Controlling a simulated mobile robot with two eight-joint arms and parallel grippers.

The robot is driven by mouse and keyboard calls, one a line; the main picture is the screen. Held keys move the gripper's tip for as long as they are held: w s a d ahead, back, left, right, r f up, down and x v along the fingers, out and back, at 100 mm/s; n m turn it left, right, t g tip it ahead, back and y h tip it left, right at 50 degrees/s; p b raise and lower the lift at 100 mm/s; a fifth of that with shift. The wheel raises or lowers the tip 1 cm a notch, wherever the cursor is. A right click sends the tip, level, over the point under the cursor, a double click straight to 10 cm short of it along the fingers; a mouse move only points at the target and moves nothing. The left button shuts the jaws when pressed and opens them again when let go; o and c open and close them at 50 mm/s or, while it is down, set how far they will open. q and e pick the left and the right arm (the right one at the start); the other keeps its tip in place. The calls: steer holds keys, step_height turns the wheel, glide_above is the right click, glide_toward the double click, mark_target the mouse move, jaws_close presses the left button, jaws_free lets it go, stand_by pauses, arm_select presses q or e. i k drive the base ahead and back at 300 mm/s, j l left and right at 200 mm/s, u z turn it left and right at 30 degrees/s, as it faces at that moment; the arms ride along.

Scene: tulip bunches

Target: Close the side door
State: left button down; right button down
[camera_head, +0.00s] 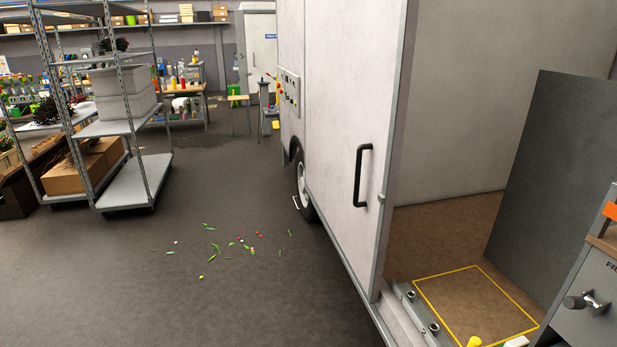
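The side door (335,110) is a large pale panel on the side of a white van-like body, with a black bar handle (363,175) near its right edge. To the right of the door the opening is uncovered and shows the inside, with a brown floor (440,235) and a yellow outlined square (475,305). A sill with a rail (415,315) runs below the opening. Neither of my grippers is in view.
A metal shelf rack (135,185) with grey bins and cardboard boxes stands at the left. Petals and leaves (240,245) lie scattered on the open grey floor. A dark panel (560,170) and a grey cabinet (590,300) stand at the right.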

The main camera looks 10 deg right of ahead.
mark_target(359, 55)
steer(key=i+j+u, duration=0.25)
steer(key=i, duration=0.5)
steer(key=i+u, duration=0.3)
steer(key=i, duration=0.45)
steer(key=i+z, duration=0.15)
steer(key=i, duration=0.35)
steer(key=i+j+z, duration=0.2)
steer(key=i, duration=0.3)
steer(key=i+j+z, duration=0.15)
steer(key=i, duration=0.35)
